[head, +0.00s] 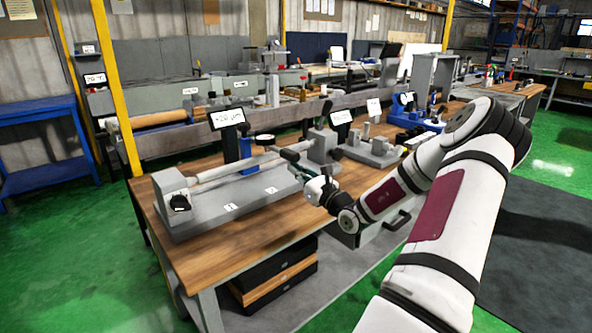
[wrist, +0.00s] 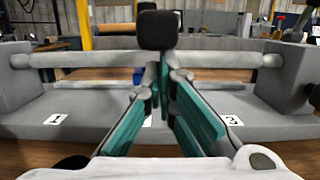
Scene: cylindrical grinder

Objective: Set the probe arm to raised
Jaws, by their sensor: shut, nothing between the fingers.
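The workpiece bar (head: 225,168) lies level between the left end block (head: 172,190) and the right end block (head: 322,146). A dark round gauge (head: 265,140) sits just behind the bar, beside the blue post (head: 246,153); I cannot clearly make out the probe arm or its position. My gripper (head: 291,156) is shut and empty, in front of the bar near its right part. In the wrist view its teal fingers (wrist: 163,80) converge below a dark rounded block (wrist: 158,30), which hides part of the bar. I cannot tell whether they touch it.
The grey fixture base (head: 245,203) carries number labels and stands on the wooden bench (head: 228,258). A display reading +20 µm (head: 227,118) stands behind the bar. More fixtures (head: 372,150) crowd the right. The bench's front left is clear.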

